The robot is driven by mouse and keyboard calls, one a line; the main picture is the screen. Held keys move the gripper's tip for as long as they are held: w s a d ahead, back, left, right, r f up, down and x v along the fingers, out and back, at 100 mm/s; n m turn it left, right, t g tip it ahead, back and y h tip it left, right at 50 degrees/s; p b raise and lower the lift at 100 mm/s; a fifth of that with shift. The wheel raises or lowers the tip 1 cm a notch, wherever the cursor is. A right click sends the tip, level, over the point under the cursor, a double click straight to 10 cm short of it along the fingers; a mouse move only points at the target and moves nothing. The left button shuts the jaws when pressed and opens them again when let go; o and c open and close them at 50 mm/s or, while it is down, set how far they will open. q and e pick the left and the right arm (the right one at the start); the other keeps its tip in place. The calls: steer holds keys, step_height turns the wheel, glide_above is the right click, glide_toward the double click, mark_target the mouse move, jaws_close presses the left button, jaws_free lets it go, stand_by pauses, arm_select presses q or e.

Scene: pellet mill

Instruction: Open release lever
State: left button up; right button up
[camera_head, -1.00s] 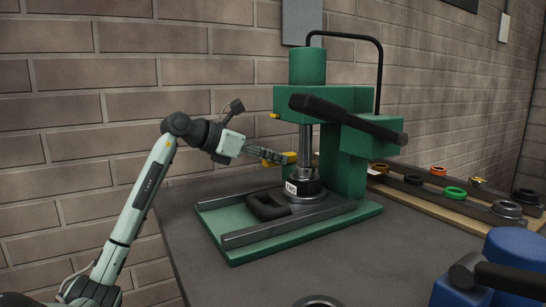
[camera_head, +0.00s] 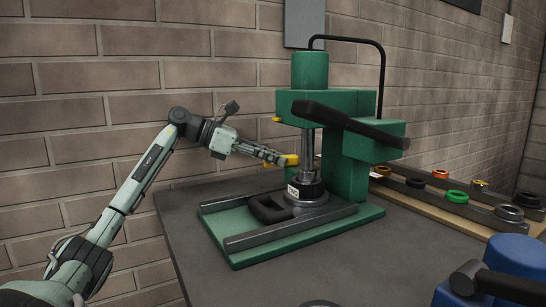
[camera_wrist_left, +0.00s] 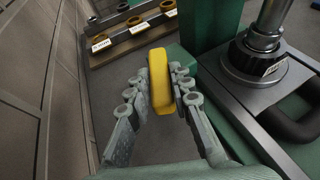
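The yellow release lever (camera_head: 288,160) sticks out on the left side of the green press (camera_head: 345,150). My left gripper (camera_head: 279,159) reaches it from the left. In the left wrist view the yellow lever (camera_wrist_left: 160,85) lies between the fingertips of my left gripper (camera_wrist_left: 159,72). The fingers lean in on both sides and look shut on it, with little or no gap at the tips. A black die with a white label (camera_head: 306,188) sits under the press ram. My right gripper is not in view.
A long black press handle (camera_head: 348,125) crosses in front of the press head. A rack of coloured rings (camera_head: 455,196) stands at the right. A blue device (camera_head: 512,262) is at the front right. The brick wall is close behind.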

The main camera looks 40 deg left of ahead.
arm_select(q)
steer(key=o, duration=0.4)
step_height(320, 180, up, 10)
stand_by(0.6)
